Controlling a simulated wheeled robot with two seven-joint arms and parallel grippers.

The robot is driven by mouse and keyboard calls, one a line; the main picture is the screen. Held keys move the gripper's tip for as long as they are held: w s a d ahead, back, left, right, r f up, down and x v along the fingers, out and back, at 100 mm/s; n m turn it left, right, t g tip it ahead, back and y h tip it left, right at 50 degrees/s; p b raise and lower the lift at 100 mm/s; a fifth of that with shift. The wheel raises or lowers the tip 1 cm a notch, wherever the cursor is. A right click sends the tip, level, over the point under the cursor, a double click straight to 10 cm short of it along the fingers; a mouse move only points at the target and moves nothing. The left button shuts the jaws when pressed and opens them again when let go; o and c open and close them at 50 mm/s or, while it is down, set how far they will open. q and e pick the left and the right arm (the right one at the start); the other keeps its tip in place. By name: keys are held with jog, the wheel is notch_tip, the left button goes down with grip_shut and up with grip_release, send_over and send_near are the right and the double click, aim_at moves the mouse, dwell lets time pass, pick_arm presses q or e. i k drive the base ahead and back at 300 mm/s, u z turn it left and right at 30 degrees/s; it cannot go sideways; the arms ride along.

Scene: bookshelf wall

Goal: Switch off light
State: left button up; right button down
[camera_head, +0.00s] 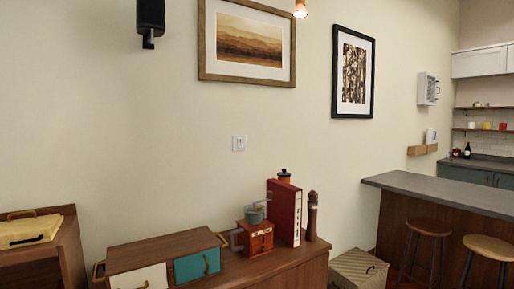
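A small white light switch (239,143) is on the cream wall, near the middle of the view, below the framed landscape picture. Its toggle is too small to tell which way it sits. A lit orange lamp (300,9) shows at the top edge, partly cut off. Neither of my grippers is in view.
A wooden cabinet (285,263) stands below the switch, bearing a coffee grinder (256,238), a red binder (285,212), a pepper mill (312,216) and a drawer box (165,243). A counter (440,192) with stools is at right. The wall around the switch is clear.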

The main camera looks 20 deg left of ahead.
aim_at(240, 140)
jog(key=u, duration=0.25)
jog(key=i, duration=0.8)
jog(key=u, duration=1.1)
jog(key=i, duration=0.7)
jog(key=u, duration=0.7)
